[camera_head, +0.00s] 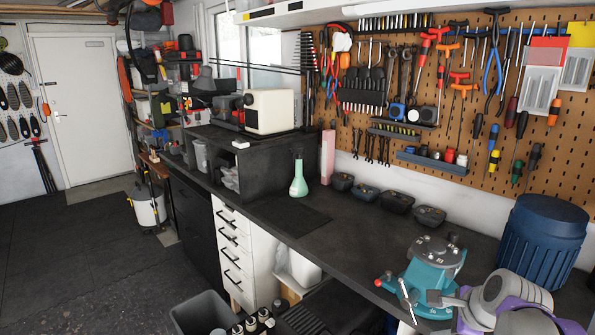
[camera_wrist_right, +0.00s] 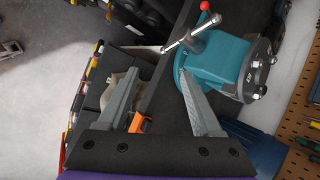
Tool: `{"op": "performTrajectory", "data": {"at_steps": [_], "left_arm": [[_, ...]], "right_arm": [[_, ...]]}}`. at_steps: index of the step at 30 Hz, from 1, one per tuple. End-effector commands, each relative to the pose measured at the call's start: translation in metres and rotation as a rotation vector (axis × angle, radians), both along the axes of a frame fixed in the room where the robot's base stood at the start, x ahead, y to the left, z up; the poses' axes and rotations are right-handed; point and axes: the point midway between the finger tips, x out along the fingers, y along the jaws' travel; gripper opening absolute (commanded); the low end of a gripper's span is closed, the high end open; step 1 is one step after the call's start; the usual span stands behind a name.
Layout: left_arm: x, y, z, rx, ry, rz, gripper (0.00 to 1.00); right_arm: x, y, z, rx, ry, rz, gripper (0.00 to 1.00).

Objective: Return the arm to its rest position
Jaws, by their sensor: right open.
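My right arm (camera_head: 510,300), grey with purple parts, comes in at the lower right of the head view, over the right end of the bench. In the right wrist view my right gripper (camera_wrist_right: 160,76) is open, its two grey fingers spread with nothing held between them. The teal vise (camera_wrist_right: 222,62) is close beyond its right finger; I cannot tell whether they touch. The vise also shows in the head view (camera_head: 430,268), just left of my arm. My left gripper is not in view.
A dark blue ribbed bin (camera_head: 542,245) stands behind my right arm. A green flask (camera_head: 299,180) and several small dark bins (camera_head: 397,202) stand along the back of the bench. The bench top (camera_head: 345,240) is clear in the middle. A tool-hung pegboard (camera_head: 570,140) rises behind.

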Motion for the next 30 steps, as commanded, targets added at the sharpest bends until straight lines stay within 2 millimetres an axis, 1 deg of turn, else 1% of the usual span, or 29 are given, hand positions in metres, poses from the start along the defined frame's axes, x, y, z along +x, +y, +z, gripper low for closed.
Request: {"op": "performTrajectory", "data": {"at_steps": [1, 2, 3, 5, 6, 8, 9, 12, 15, 18, 20, 30], "left_arm": [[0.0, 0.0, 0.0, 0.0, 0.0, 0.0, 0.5], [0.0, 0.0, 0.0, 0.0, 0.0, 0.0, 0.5], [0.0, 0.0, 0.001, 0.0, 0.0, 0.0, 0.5], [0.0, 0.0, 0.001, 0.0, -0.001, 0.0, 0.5], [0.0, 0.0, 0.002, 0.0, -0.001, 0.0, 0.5], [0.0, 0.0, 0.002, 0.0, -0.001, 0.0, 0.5], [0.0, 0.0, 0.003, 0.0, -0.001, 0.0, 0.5], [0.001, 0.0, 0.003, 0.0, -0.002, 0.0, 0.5], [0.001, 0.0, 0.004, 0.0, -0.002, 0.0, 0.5], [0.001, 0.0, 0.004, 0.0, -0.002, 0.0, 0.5], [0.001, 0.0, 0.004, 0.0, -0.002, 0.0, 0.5], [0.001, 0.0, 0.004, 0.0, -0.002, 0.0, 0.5]], "right_arm": [[-0.021, 0.028, -0.018, -0.104, 0.016, 0.171, 0.67], [-0.032, 0.041, -0.027, -0.171, 0.025, 0.276, 0.67], [-0.049, 0.056, -0.041, -0.262, 0.036, 0.416, 0.67], [-0.075, 0.078, -0.063, -0.395, 0.049, 0.632, 0.67], [-0.092, 0.091, -0.078, -0.482, 0.056, 0.773, 0.67], [-0.118, 0.106, -0.099, -0.606, 0.065, 0.977, 0.67], [-0.134, 0.115, -0.113, -0.682, 0.067, 1.103, 0.67], [-0.167, 0.129, -0.142, -0.843, 0.071, 1.369, 0.67], [-0.19, 0.136, -0.162, -0.953, 0.073, 1.554, 0.67], [-0.202, 0.139, -0.173, -1.012, 0.074, 1.653, 0.67], [-0.204, 0.139, -0.175, -1.029, 0.075, 1.679, 0.67], [-0.204, 0.139, -0.175, -1.031, 0.074, 1.684, 0.67]]}}
